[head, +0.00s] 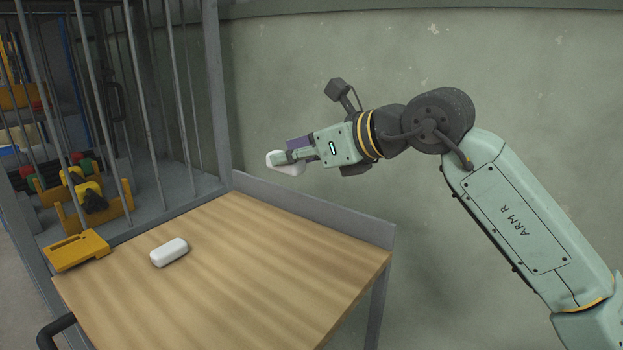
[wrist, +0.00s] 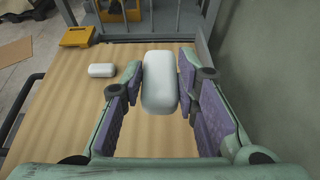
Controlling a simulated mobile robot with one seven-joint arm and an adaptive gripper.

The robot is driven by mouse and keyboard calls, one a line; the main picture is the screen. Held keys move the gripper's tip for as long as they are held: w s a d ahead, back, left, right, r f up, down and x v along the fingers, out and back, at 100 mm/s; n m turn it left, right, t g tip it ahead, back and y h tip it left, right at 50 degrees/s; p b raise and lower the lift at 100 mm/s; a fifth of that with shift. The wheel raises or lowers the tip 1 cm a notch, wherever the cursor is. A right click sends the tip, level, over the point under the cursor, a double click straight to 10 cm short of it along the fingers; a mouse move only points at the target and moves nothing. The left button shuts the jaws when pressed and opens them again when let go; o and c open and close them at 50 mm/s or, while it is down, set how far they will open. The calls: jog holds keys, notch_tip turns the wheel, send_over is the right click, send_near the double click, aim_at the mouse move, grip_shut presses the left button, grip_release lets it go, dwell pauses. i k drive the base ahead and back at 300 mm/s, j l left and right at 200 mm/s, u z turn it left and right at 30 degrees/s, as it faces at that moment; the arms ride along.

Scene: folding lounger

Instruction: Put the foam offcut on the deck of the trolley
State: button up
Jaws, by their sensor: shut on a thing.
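My gripper (head: 290,156) is shut on a white block with rounded edges, which I take for the foam offcut (wrist: 160,82). The block also shows at the fingertips in the head view (head: 287,169), partly hidden by a finger. The purple-padded fingers hold it on both sides in the wrist view. It is held in the air, clear of the trolley's wooden deck (head: 240,265). In the wrist view the deck lies below it. A second, similar white block (head: 169,252) lies on the deck toward the left, apart from my gripper.
A yellow tray-like piece (head: 77,250) sits at the deck's left corner. A grey barred cage (head: 170,100) with colourful items stands behind the deck. A grey raised edge (head: 310,213) runs along the wall side. The middle and right of the deck are clear.

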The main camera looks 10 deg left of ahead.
aim_at(234, 304)
jog(key=k+l, duration=0.15)
jog(key=k, duration=0.35)
jog(key=k+l, duration=0.2)
jog(key=k, duration=0.25)
jog(key=k+l, duration=0.15)
jog(key=k, duration=0.35)
